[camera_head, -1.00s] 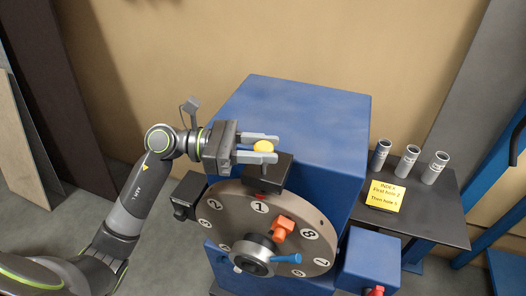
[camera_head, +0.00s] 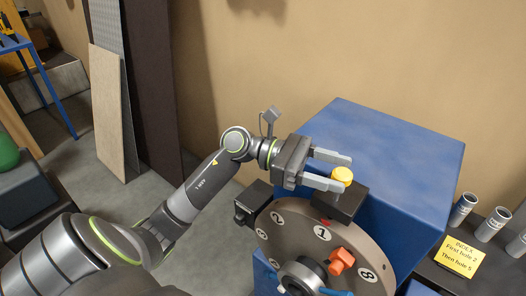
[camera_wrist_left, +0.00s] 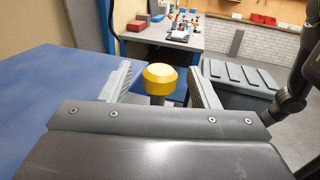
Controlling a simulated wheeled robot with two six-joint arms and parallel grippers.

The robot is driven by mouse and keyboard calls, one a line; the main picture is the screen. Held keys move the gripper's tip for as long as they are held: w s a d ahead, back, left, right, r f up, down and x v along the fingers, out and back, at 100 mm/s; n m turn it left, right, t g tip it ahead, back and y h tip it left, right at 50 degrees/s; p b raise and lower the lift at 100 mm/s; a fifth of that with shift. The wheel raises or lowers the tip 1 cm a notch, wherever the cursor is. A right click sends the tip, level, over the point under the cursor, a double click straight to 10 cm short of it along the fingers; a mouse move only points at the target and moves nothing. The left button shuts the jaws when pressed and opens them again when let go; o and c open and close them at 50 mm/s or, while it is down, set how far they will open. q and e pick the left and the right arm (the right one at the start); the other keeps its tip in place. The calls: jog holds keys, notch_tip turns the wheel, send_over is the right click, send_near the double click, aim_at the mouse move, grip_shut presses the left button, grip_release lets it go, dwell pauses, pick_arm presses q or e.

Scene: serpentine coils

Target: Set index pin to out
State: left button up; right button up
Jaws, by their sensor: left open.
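The index pin shows as a yellow round knob (camera_head: 342,174) on a black block (camera_head: 341,201) above the rim of the numbered dial (camera_head: 300,240). In the left wrist view the knob (camera_wrist_left: 160,79) stands upright on a stem between the two fingers, with a gap on each side. My left gripper (camera_head: 334,170) is open, its fingers level near the knob, and holds nothing. The dial has number 1 near the top below the block. The height of the pin is hard to judge. My right gripper is not in view.
A large blue housing (camera_head: 390,150) stands behind the dial. An orange piece (camera_head: 341,261) and a blue handle (camera_head: 335,293) sit at the dial's front. A yellow note (camera_head: 459,257) and grey tubes (camera_head: 463,209) are on the right shelf. The housing's top is clear.

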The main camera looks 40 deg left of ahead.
pick_arm(q)
jog(key=b+v, duration=0.4)
jog(key=v, duration=1.1)
jog(key=shift+a+b, duration=0.3)
jog(key=shift+a, duration=0.05)
jog(key=shift+s, duration=0.15)
